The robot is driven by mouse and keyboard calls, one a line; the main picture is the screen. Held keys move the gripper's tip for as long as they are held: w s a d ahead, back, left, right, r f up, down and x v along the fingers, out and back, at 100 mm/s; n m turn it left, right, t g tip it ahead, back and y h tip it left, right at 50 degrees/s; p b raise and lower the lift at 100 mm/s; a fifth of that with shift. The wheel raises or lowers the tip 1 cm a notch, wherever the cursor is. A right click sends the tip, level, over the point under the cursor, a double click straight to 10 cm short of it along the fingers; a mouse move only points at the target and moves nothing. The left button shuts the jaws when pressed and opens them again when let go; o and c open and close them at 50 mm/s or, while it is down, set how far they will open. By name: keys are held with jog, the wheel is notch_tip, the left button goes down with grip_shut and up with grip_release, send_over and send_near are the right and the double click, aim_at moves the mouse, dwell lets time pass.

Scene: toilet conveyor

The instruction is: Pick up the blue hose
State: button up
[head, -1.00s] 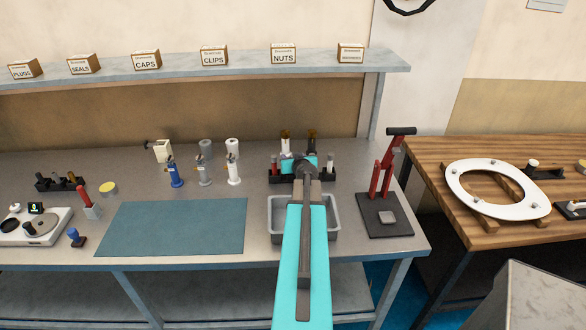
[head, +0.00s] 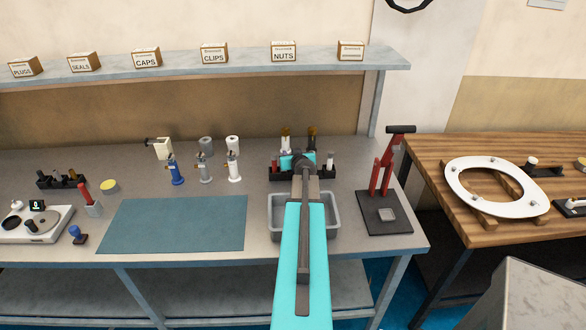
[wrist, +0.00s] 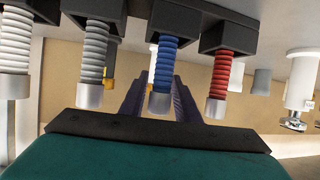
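The blue hose (wrist: 161,75) is a ribbed blue tube with a metal end. It shows in the wrist view, in the black rack (wrist: 228,35), between a grey hose (wrist: 94,60) and a red hose (wrist: 220,80). A white hose (wrist: 15,45) is at the far left. My gripper's two dark fingers (wrist: 160,92) show apart, one on each side of the blue hose; the gripper looks open, and contact cannot be told. In the head view, my gripper (head: 301,160) is at the rack (head: 325,173), and my arm hides the blue hose.
A grey tray (head: 333,218) lies under my arm. A red lever press (head: 384,200) stands to the right. Several small dispensers (head: 205,170) stand left of the rack. A blue-green mat (head: 172,225) covers clear table farther left. A shelf (head: 190,65) with labelled boxes runs above.

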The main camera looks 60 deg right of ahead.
grip_shut()
jog(key=shift+r, duration=0.2)
notch_tip(320, 180, up, 10)
jog(key=b, duration=0.2)
jog(key=shift+f, duration=0.2)
dwell(0.3)
dwell(0.5)
